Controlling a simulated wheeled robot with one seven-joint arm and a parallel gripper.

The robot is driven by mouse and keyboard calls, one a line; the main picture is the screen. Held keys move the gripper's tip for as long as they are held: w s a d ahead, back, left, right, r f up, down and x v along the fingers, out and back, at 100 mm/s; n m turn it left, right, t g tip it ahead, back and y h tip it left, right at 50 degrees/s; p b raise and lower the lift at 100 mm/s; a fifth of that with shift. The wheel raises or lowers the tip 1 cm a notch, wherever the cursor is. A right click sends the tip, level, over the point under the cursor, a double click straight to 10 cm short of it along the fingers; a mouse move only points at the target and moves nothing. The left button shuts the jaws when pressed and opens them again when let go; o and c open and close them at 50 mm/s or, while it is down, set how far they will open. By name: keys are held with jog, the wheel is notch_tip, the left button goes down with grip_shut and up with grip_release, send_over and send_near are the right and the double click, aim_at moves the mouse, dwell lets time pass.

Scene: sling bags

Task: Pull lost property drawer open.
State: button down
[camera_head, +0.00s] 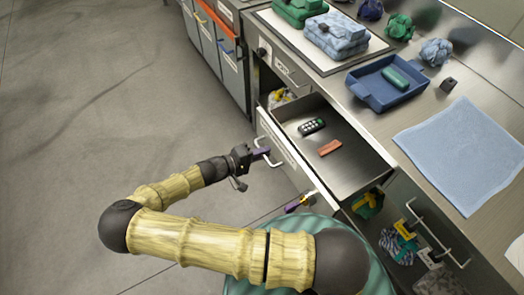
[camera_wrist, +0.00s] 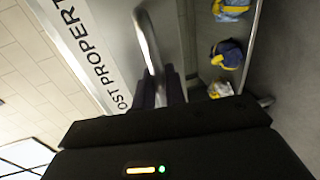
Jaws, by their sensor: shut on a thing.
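The lost property drawer (camera_head: 345,165) stands pulled well out from the counter in the head view. A dark remote-like item (camera_head: 311,126) and an orange-red block (camera_head: 330,148) lie inside it. Its pale front carries the lettering "OST PROPERTY" in the wrist view (camera_wrist: 97,60), the first letter hidden. My gripper (camera_head: 263,154) is at the drawer front, shut on the metal bar handle (camera_wrist: 148,40). In the wrist view, the dark fingers (camera_wrist: 161,90) stand on either side of the bar's near end. The exact contact is partly hidden by the gripper body.
The counter bears a blue tray (camera_head: 362,96), a light blue cloth (camera_head: 465,150) and folded cloths (camera_head: 335,36). Below it are bags (camera_head: 398,243) and another bar handle (camera_head: 437,236). A purple-handled item (camera_head: 298,203) is beside the drawer's near corner. Floor at left is clear.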

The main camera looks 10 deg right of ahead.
jog(key=shift+a, duration=0.15)
jog(key=c, duration=1.6)
grip_release()
jog(key=shift+o, duration=0.2)
jog(key=b+v, duration=0.1)
jog(key=v, duration=1.6)
jog(key=shift+a, duration=0.25)
jog(key=shift+s+d, duration=0.1)
